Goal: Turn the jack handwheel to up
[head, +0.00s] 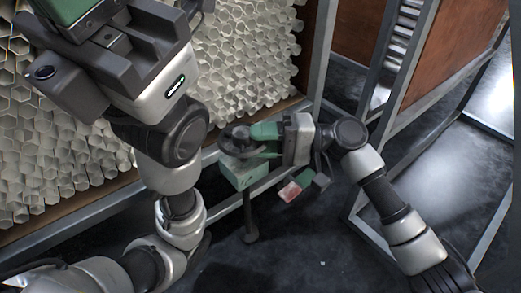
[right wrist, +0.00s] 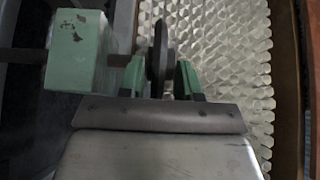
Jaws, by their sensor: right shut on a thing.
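The jack is a worn light-green box (head: 241,174) on a dark post in the middle of the head view. Its dark handwheel (head: 236,138) is at the top of the box, partly hidden by my right gripper. In the right wrist view the handwheel (right wrist: 158,58) appears edge-on as a dark disc, with the green jack box (right wrist: 76,50) to its left. My right gripper (head: 252,141) comes from the right and is shut on the handwheel, one green finger on each side of it (right wrist: 160,78). Of my left arm, the end at the top left is cut off, so its jaws cannot be made out.
Stacked clear hexagonal glass tubes (head: 240,55) fill a rack behind the jack. A grey metal rail (head: 75,226) runs along its foot. A metal frame with brown panels (head: 446,45) stands at right. The dark floor (head: 320,240) is open below the jack.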

